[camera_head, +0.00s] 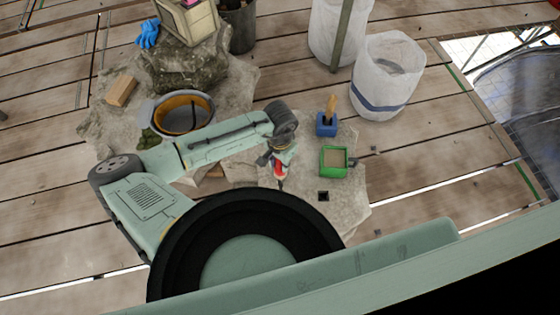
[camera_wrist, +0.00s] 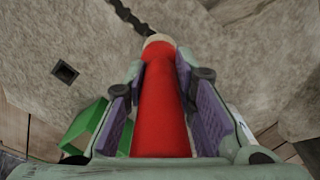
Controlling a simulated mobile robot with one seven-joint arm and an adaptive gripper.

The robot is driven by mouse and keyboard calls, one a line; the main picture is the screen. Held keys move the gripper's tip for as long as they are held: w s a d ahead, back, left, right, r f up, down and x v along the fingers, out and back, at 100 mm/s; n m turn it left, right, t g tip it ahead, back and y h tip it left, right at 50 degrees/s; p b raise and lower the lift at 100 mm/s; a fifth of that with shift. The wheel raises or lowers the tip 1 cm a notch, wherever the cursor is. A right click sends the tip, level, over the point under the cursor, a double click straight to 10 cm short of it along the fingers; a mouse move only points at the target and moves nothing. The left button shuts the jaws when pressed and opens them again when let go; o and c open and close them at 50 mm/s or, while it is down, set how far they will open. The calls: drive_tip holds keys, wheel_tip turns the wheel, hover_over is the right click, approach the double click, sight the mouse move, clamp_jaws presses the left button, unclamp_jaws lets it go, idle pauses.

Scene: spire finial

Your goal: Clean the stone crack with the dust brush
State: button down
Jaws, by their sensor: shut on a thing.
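My gripper (camera_head: 280,162) is shut on the red handle of the dust brush (camera_wrist: 161,105), between its purple pads. The brush also shows in the head view (camera_head: 279,170), pointing down over the stone slab. A pale collar is at the brush's far end in the wrist view; bristles cannot be made out. The dark, jagged stone crack (camera_wrist: 131,18) runs from the top edge to beside that pale end. Whether brush and stone touch cannot be told. The crack is not clearly visible in the head view.
A green tray (camera_head: 323,164) and a blue holder (camera_head: 326,130) with a wooden-handled tool stand on the slab to the right. A small square hole (camera_wrist: 64,72) is in the stone. A bucket (camera_head: 184,96) is at left; white sacks (camera_head: 382,103) stand behind.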

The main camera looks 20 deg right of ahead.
drive_tip(key=shift+f+b, duration=0.4)
drive_tip(key=shift+f, duration=0.35)
idle(0.3)
idle(0.5)
drive_tip(key=shift+s+a+p, duration=0.2)
drive_tip(key=shift+s+p, duration=0.15)
drive_tip(key=shift+s, duration=0.45)
drive_tip(key=shift+s+a+p, duration=0.2)
drive_tip(key=shift+s+p, duration=0.1)
drive_tip(key=shift+s, duration=0.45)
drive_tip(key=shift+s, duration=0.1)
drive_tip(key=shift+s+a+p, duration=0.25)
drive_tip(key=shift+s+p, duration=0.1)
drive_tip(key=shift+s, duration=0.55)
drive_tip(key=shift+s+a+p, duration=0.3)
drive_tip(key=shift+s+p, duration=0.1)
drive_tip(key=shift+s, duration=0.55)
drive_tip(key=shift+s+a+p, duration=0.25)
drive_tip(key=shift+s+p, duration=0.1)
drive_tip(key=shift+s, duration=0.55)
drive_tip(key=shift+s, duration=0.1)
drive_tip(key=shift+s+a+p, duration=0.3)
drive_tip(key=shift+s, duration=0.65)
drive_tip(key=shift+s+a+p, duration=0.25)
drive_tip(key=shift+s+p, duration=0.1)
drive_tip(key=shift+s, duration=0.55)
drive_tip(key=shift+s+a+p, duration=0.3)
drive_tip(key=shift+s, duration=0.65)
drive_tip(key=shift+r, duration=0.1)
